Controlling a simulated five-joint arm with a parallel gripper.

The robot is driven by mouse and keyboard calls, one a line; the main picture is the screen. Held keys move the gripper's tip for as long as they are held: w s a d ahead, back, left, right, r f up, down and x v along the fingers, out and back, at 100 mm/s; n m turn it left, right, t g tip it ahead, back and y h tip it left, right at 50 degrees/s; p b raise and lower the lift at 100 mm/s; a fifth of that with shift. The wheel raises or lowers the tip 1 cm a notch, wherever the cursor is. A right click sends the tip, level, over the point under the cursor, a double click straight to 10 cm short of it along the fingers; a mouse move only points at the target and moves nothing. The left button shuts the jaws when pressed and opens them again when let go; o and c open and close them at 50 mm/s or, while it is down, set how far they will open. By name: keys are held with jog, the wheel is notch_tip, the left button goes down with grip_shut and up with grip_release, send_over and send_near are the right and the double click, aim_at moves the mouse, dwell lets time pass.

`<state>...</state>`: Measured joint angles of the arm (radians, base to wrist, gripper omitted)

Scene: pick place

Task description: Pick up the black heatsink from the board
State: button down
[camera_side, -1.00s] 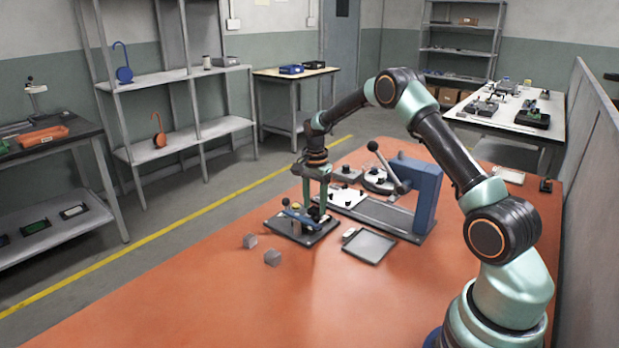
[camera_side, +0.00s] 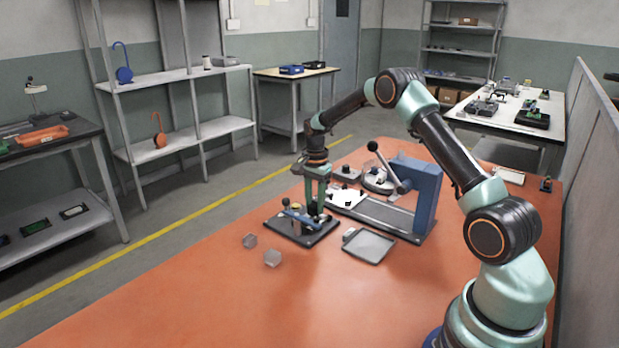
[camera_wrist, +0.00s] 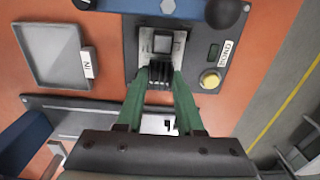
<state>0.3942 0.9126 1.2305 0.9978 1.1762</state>
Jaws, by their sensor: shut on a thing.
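The black heatsink (camera_wrist: 159,74) shows in the wrist view as a small finned block between my fingertips, at the lower end of a light grey fixture plate. My gripper (camera_wrist: 160,84) is shut on it, with one green finger on each side. In the side view my gripper (camera_side: 316,208) points down at the dark test fixture (camera_side: 312,236), and the heatsink is too small and covered to make out. The fixture base (camera_wrist: 207,42) in the wrist view carries a yellow button and a small display. I cannot tell whether the heatsink still touches what is under it.
A shallow grey tray (camera_side: 368,246) lies right of the fixture; it also shows in the wrist view (camera_wrist: 52,83). A blue press (camera_side: 428,195) with a black-knobbed lever stands behind it. The orange table's front is clear.

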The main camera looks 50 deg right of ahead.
aim_at(315, 205)
jog(key=shift+r, duration=2.5)
